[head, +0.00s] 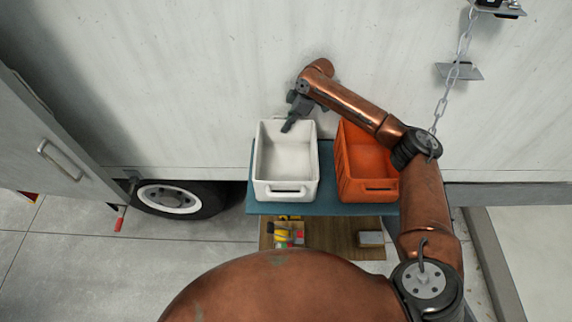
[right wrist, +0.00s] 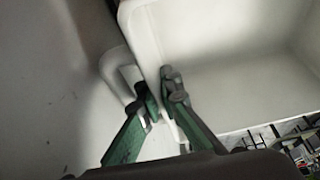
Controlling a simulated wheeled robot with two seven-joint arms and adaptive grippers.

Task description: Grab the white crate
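The white crate (head: 286,188) is an open, empty-looking box standing upright on a blue-green cart top, left of the orange crate. My right gripper (head: 290,122) reaches down to its far rim. In the right wrist view my right gripper (right wrist: 162,96) has one finger inside the crate and one outside, next to the white handle loop. The fingers are close together with the wall of the white crate (right wrist: 225,60) pinched between them. My left gripper is out of view.
The orange crate (head: 365,163) stands close on the right. Below the cart top (head: 320,208) is a wooden shelf (head: 335,238) with small items. A white truck side (head: 200,70) rises right behind the crates. A chain (head: 455,75) hangs at right, and a wheel (head: 170,199) is at left.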

